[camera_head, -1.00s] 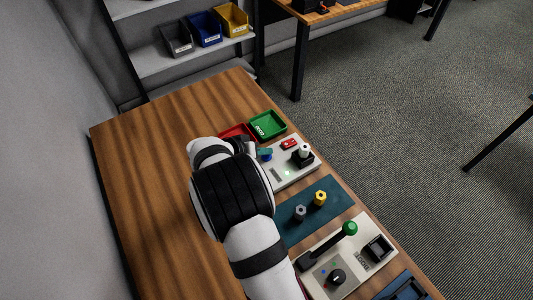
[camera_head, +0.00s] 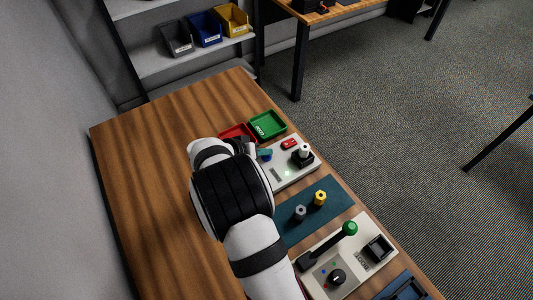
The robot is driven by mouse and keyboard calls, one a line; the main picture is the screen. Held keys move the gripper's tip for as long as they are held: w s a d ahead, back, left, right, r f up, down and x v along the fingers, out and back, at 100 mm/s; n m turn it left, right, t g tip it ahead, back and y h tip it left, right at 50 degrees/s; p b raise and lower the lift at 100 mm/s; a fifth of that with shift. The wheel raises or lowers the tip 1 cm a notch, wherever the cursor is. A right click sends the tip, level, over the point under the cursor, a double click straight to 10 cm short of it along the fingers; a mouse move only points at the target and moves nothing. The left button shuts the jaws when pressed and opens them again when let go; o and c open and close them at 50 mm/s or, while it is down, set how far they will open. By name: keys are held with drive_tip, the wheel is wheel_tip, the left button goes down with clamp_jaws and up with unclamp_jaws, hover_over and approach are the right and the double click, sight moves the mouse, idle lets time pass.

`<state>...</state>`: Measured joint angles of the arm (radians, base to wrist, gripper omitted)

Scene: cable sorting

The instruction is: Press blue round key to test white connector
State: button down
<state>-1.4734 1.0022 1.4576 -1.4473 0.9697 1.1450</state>
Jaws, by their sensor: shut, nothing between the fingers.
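The grey-white test panel (camera_head: 297,176) lies near the right edge of the wooden table. The white connector (camera_head: 304,149) stands upright in a black socket (camera_head: 302,159) on its right side. The blue round key (camera_head: 267,158) shows only in part at the panel's left side, next to my gripper. My gripper (camera_head: 262,152) is shut and empty, its tip at or just above the blue key. Most of it is hidden behind my arm, and I cannot tell whether it touches the key.
A red key (camera_head: 289,144) and a small lit green spot (camera_head: 287,173) are on the panel. A red tray (camera_head: 236,131) and a green tray (camera_head: 268,124) lie behind. A teal mat (camera_head: 318,215) carries grey (camera_head: 299,213) and yellow (camera_head: 320,198) connectors. A green-knobbed lever (camera_head: 349,229) rises nearer.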

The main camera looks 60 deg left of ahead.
sight(264, 158)
drive_tip(key=shift+r, duration=0.65)
drive_tip(key=shift+r, duration=2.5)
